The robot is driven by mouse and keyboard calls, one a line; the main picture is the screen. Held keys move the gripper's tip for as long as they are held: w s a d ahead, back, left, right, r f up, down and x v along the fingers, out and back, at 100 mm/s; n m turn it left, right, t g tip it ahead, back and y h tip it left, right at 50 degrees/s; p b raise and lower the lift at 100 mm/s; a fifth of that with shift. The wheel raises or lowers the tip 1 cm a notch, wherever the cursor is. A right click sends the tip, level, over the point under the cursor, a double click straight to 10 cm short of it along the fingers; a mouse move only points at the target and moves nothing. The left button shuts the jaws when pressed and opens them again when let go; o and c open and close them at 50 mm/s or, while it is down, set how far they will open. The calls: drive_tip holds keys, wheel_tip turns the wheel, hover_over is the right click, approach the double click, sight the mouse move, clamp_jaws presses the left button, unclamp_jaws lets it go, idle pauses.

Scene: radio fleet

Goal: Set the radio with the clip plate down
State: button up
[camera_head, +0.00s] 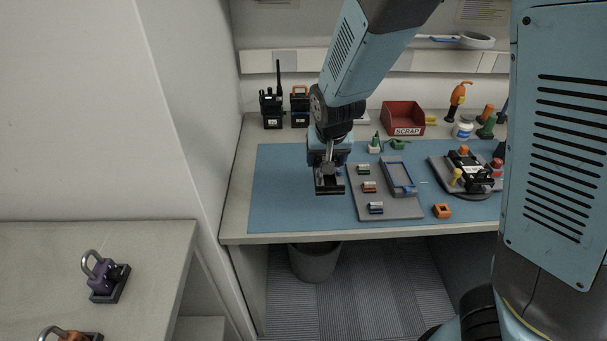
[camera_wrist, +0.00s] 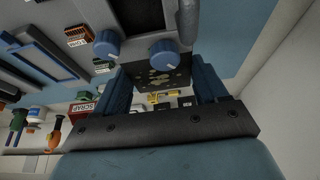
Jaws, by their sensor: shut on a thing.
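My gripper (camera_head: 327,158) is shut on a dark radio (camera_head: 329,184), over the left part of the blue mat (camera_head: 285,190). In the wrist view, the radio (camera_wrist: 140,14) shows two blue knobs and a thick antenna between my gripper's blue fingers (camera_wrist: 160,88). A dark face with pale gold marks shows between the fingers; I cannot tell whether it is the clip plate. I cannot tell whether the radio touches the mat. Another dark radio (camera_head: 468,170) lies in a round stand at the right of the mat.
A grey board (camera_head: 390,212) with several small coloured blocks and a blue-rimmed tray (camera_head: 398,190) lies right of my gripper. Two radios (camera_head: 271,110) stand at the back left. A red SCRAP bin (camera_head: 404,115) is behind. An orange block (camera_head: 441,211) sits near the front edge.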

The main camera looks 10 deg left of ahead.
hover_over(304, 180)
drive_tip(key=s, duration=0.2)
drive_tip(key=f, duration=0.6)
drive_tip(key=shift+w+d+f, duration=0.15)
drive_tip(key=shift+w+d, duration=0.1)
drive_tip(key=shift+d, duration=0.15)
drive_tip(key=shift+w+a+f, duration=0.1)
drive_tip(key=shift+f, duration=0.15)
wheel_tip(304, 180, down, 3)
drive_tip(key=shift+a+f, duration=0.1)
drive_tip(key=o, duration=1.3)
drive_tip(key=shift+v, duration=6.05)
